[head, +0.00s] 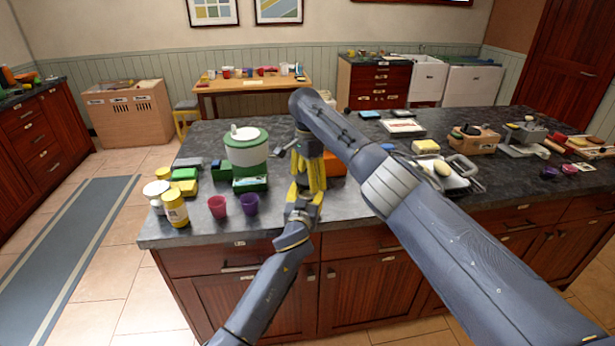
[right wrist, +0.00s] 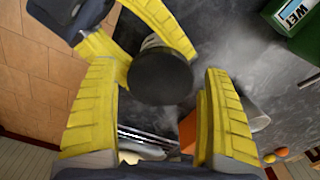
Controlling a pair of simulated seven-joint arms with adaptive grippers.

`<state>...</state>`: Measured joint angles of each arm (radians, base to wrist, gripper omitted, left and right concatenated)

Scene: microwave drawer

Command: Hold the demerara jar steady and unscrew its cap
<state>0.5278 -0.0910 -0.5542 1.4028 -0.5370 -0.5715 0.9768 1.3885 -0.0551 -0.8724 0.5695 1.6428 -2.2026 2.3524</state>
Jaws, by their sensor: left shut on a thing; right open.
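The demerara jar's dark round cap (right wrist: 160,77) faces the camera in the right wrist view. Most of the jar's body is hidden behind the cap and fingers there, and I cannot make it out in the head view. My left gripper (head: 302,202) is shut on the jar; its yellow fingers reach either side of it in the right wrist view. My right gripper (head: 311,170) is open above it, pointing down. Its two yellow fingers stand left and right of the cap in the right wrist view, with gaps on both sides.
A red cup (head: 218,206) and a purple cup (head: 249,204) stand left of my grippers near the counter's front edge. A green-and-white dispenser (head: 247,150) stands behind them. An orange box (head: 335,166) is close on the right. Yellow-labelled jars (head: 175,208) stand at the left corner.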

